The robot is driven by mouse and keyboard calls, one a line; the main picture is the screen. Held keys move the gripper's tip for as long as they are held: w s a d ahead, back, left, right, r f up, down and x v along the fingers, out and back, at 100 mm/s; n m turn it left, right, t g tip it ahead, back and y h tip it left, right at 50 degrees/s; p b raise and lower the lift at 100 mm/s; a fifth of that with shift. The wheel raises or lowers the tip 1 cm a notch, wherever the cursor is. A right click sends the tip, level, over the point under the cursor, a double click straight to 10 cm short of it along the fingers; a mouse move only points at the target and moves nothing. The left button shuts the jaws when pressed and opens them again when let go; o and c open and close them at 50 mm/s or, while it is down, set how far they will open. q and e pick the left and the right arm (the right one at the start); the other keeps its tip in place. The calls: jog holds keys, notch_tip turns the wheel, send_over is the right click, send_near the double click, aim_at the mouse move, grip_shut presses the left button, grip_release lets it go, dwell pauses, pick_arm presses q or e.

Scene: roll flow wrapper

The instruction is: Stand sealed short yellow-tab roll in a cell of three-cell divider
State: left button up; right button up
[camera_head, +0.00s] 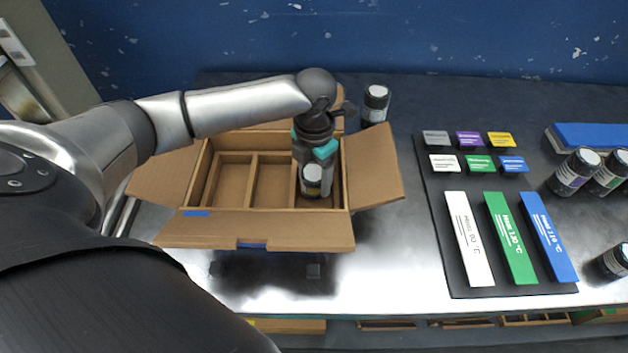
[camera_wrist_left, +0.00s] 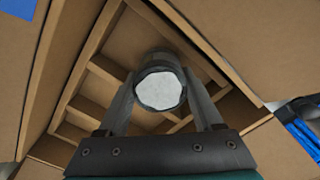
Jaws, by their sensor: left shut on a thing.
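My left gripper (camera_head: 313,172) is shut on a short dark roll (camera_head: 312,188) with a pale round top. It points down into the right-hand cell of the three-cell divider (camera_head: 250,182) inside an open cardboard box. The roll looks upright, but I cannot tell whether its base touches the cell floor. The left and middle cells look empty. In the left wrist view the roll's white top (camera_wrist_left: 159,91) sits between the two fingers (camera_wrist_left: 160,118), with the divider walls (camera_wrist_left: 95,85) behind. The roll's tab colour is not clear. My right gripper is not in view.
The box's flaps (camera_head: 372,170) are spread open. Another dark roll (camera_head: 375,104) stands behind the box. Bare metal table lies between box and board.

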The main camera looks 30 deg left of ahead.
aim_at(314, 173)
pick_arm(q)
jog(key=shift+f, duration=0.4)
jog(key=shift+f, duration=0.15)
jog(key=o, duration=1.2)
jog(key=shift+o, duration=0.2)
notch_tip(314, 173, up, 12)
jog(key=p, duration=0.3)
